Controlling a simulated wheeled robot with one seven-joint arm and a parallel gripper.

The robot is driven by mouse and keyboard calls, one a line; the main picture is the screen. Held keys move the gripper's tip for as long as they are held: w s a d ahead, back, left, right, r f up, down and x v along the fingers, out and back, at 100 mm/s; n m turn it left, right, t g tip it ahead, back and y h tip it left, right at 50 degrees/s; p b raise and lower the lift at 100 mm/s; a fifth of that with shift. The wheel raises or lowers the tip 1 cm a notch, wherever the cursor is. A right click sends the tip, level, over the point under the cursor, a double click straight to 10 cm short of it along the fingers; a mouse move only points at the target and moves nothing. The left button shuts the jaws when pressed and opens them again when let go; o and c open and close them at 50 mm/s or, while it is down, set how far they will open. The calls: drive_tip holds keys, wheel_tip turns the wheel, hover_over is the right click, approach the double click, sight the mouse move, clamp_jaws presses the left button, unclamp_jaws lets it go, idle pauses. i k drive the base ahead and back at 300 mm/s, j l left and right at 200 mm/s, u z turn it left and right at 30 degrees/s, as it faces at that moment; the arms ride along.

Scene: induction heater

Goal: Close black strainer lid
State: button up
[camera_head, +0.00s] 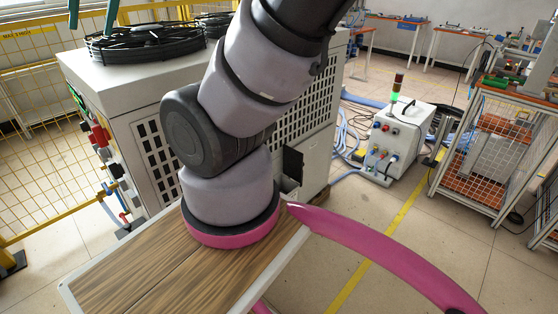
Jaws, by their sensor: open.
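I cannot make out for sure a black strainer lid. A small black flat panel (292,163) stands upright at the lower right side of the large white cabinet (130,85), above a small pale box-like part; I cannot tell whether it is the lid. Black round fan grilles lie on the cabinet top, the nearer one (145,42) in full view. My grey and black arm fills the middle and hides part of the cabinet's front. My gripper is not in view.
A white box with a signal lamp (396,130) stands on the floor to the right, with cables beside it. A wire-mesh cart (490,140) is at the far right. A yellow fence (45,140) is at left. The tiled floor (400,235) between is mostly clear.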

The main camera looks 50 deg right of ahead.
sight(294, 164)
drive_tip(key=k+l+u, duration=0.15)
drive_tip(key=l, duration=0.3)
drive_tip(key=l+u, duration=0.15)
drive_tip(key=l, duration=0.3)
drive_tip(key=k+l+u, duration=0.1)
drive_tip(key=l, duration=0.3)
drive_tip(key=k+l+u, duration=0.15)
drive_tip(key=l, duration=0.25)
drive_tip(key=k+l+u, duration=0.15)
drive_tip(key=k+l, duration=0.2)
drive_tip(key=l, duration=0.2)
drive_tip(key=k+l, duration=0.2)
drive_tip(key=l, duration=0.2)
drive_tip(key=k+l, duration=0.2)
drive_tip(key=l, duration=0.2)
drive_tip(key=k+l, duration=0.2)
drive_tip(key=l, duration=0.2)
drive_tip(key=k+l, duration=0.15)
drive_tip(key=l, duration=0.25)
drive_tip(key=k+l, duration=0.2)
drive_tip(key=l, duration=0.2)
drive_tip(key=k+l, duration=0.15)
drive_tip(key=k, duration=0.15)
drive_tip(key=k+l, duration=0.1)
drive_tip(key=k, duration=0.2)
drive_tip(key=i, duration=0.5)
drive_tip(key=u, duration=0.05)
